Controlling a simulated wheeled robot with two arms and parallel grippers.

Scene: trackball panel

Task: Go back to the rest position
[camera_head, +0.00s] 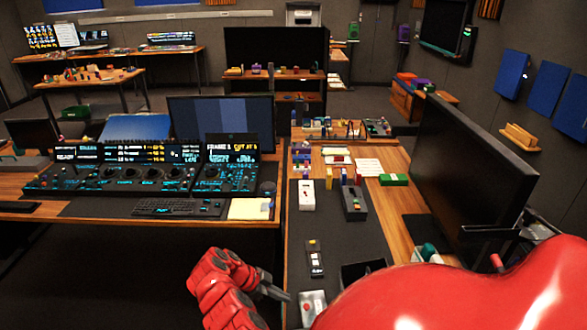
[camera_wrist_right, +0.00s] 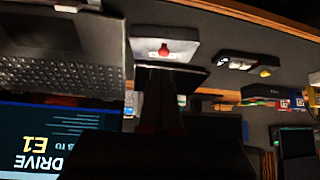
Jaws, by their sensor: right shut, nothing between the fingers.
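My right gripper (camera_head: 284,295) is dark, at the end of my red arm low in the head view. It is shut and empty, just left of a pale box with a red ball or knob (camera_head: 313,308) at the desk's front left edge. In the right wrist view, which looks upside down, the dark fingers (camera_wrist_right: 167,112) are together. The pale box with its red top (camera_wrist_right: 164,50) shows beyond their tips, apart from them as far as I can tell. My left gripper is not in view.
A dark mat (camera_head: 345,235) covers the right desk, with a small switch box (camera_head: 315,258) and a white box (camera_head: 306,195) on it. A large monitor (camera_head: 470,165) stands along the right. Left are a console (camera_head: 110,178) and keyboard (camera_head: 178,207). Dark floor lies between.

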